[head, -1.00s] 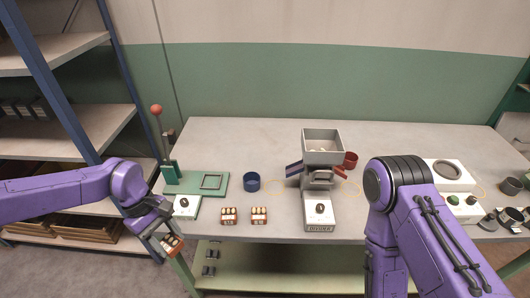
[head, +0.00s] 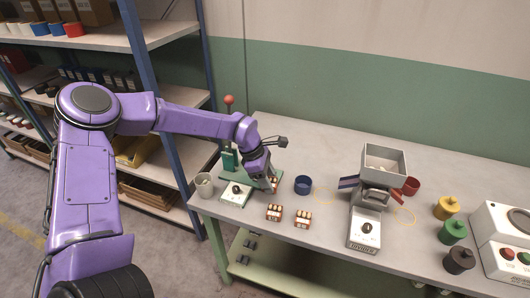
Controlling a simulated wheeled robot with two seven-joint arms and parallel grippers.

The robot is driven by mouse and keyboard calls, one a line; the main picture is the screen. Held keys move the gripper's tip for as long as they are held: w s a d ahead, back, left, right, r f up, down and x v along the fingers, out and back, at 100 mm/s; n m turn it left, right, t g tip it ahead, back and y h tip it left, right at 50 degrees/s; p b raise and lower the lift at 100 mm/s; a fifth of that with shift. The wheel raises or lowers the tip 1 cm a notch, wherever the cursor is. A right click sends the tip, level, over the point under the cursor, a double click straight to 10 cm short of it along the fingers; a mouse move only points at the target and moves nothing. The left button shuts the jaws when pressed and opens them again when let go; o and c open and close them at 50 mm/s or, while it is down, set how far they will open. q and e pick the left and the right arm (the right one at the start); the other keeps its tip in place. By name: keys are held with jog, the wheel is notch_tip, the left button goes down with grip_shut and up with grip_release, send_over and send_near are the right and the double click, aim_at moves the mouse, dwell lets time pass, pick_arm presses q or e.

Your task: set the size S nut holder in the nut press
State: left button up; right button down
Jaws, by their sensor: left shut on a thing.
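The nut press, a green stand (head: 230,160) with a red-ball lever, is at the table's left end, partly hidden by my left arm. My left gripper (head: 266,176) is over the press's green base and is shut on a small nut holder (head: 274,185) with a white and brown body, mostly hidden by the fingers. I cannot tell whether this holder rests in the frame on the base or is just above it. Two similar holders stand on the table in front, one on the left (head: 274,212) and one on the right (head: 302,219). Size marks are too small to read.
The hopper machine (head: 384,162), a red cup (head: 410,186) and colored lidded pots (head: 453,231) are farther right. Shelves stand at left.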

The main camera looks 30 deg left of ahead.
pick_arm(q)
jog(key=w+a+n+t+y, duration=0.1)
jog(key=w+a+n, duration=0.1)
jog(key=n, duration=0.3)
jog(key=w+a+n+y+b, duration=0.1)
jog(key=w+a+n+y, duration=0.1)
jog(key=n, duration=0.3)
jog(key=w+a+r+n+t+y, duration=0.1)
jog(key=w+a+n+y, duration=0.1)
jog(key=n, duration=0.4)
jog(key=shift+w+t, duration=0.3)
notch_tip(320, 180, down, 4)
jog(key=b, duration=0.3)
jog(key=shift+f+b, duration=0.5)
jog(key=shift+w+f+b, duration=0.1)
jog(key=shift+f+b, duration=0.35)
jog(key=shift+b, duration=0.15)
dwell(0.4)
